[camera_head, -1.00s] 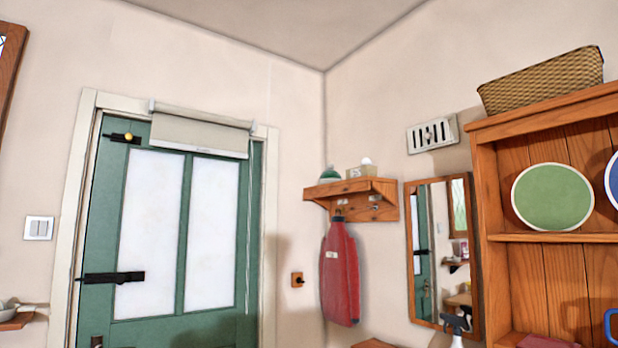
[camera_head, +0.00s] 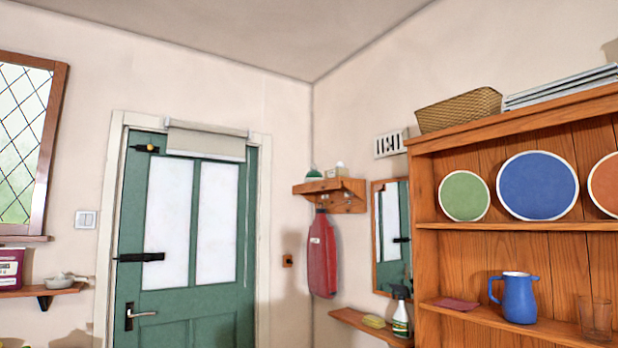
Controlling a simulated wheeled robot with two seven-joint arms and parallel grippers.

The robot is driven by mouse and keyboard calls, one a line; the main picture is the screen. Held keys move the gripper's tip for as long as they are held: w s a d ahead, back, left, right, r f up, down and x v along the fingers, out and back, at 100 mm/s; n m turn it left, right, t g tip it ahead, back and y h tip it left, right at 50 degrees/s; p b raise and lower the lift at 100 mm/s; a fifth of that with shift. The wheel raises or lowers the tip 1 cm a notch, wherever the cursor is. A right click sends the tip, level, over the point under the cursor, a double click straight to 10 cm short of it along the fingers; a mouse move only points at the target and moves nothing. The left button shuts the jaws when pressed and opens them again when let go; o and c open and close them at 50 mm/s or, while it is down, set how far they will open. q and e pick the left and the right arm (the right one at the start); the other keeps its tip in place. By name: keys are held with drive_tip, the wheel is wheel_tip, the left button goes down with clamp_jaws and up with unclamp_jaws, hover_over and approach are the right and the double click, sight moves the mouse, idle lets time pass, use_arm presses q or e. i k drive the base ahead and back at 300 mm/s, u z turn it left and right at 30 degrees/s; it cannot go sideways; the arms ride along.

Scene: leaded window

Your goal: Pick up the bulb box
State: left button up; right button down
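A small pale box (camera_head: 335,173) with a rounded white top stands on the wooden wall shelf (camera_head: 330,187) in the corner, right of the green door. It looks like the bulb box, but it is too small to read any label. A dark green domed thing (camera_head: 314,172) stands just left of it on the same shelf. Neither of my grippers is in view.
A red bag-like thing (camera_head: 321,256) hangs below the shelf. A lower wooden ledge (camera_head: 362,325) holds a spray bottle (camera_head: 401,318) and a yellow thing. A tall wooden dresser (camera_head: 427,262) with plates and a blue jug (camera_head: 518,298) fills the right side.

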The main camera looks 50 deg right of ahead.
sight(338, 172)
drive_tip(key=z, duration=0.3)
drive_tip(key=i, duration=1.25)
drive_tip(key=z, duration=0.75)
drive_tip(key=i, duration=1.4)
drive_tip(key=z, duration=1.85)
drive_tip(key=i, duration=0.75)
drive_tip(key=z, duration=0.75)
